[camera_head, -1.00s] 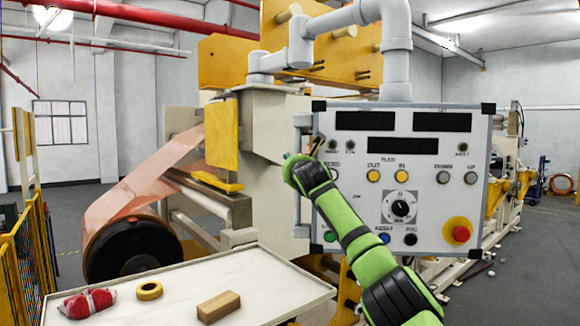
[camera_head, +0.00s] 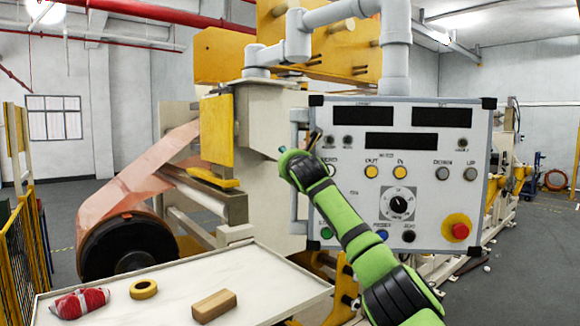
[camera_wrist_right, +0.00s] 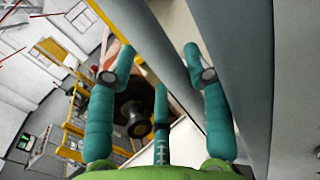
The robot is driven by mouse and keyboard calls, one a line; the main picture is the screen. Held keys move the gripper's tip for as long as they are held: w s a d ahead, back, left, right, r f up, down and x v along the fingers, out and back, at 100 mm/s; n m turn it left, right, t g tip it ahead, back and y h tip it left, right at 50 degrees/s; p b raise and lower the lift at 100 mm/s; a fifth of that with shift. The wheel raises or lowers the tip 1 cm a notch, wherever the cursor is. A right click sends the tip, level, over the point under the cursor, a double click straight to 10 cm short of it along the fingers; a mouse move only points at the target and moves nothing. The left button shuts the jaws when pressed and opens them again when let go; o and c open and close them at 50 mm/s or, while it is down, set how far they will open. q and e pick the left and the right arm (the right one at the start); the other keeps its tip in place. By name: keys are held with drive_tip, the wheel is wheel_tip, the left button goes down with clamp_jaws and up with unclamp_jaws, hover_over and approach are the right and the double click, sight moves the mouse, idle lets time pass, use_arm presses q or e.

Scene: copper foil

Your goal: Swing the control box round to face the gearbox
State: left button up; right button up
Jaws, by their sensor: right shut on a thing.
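The control box (camera_head: 345,215) hangs from a grey pipe arm (camera_head: 395,70), with its panel of displays, buttons, knob and red stop button facing me. A grey tubular handle (camera_head: 297,205) runs down its left side. My right gripper (camera_head: 286,153) is at this handle by the upper left edge, shut on it; the arm hides part of the panel. In the right wrist view the teal fingers (camera_wrist_right: 160,62) stand either side of a grey bar. A beige machine housing (camera_head: 268,160) stands behind to the left; I cannot tell which part is the gearbox. My left gripper is not in view.
A white table (camera_head: 255,285) at the lower left holds a red-wrapped bundle (camera_head: 80,302), a yellow ring (camera_head: 144,289) and a wooden block (camera_head: 214,306). Copper foil (camera_head: 130,190) runs to a dark roll (camera_head: 125,248). A yellow fence (camera_head: 22,260) stands far left.

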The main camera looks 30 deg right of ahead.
drive_tip(key=v, duration=1.1)
drive_tip(key=shift+s, duration=0.25)
drive_tip(key=shift+a+f, duration=0.1)
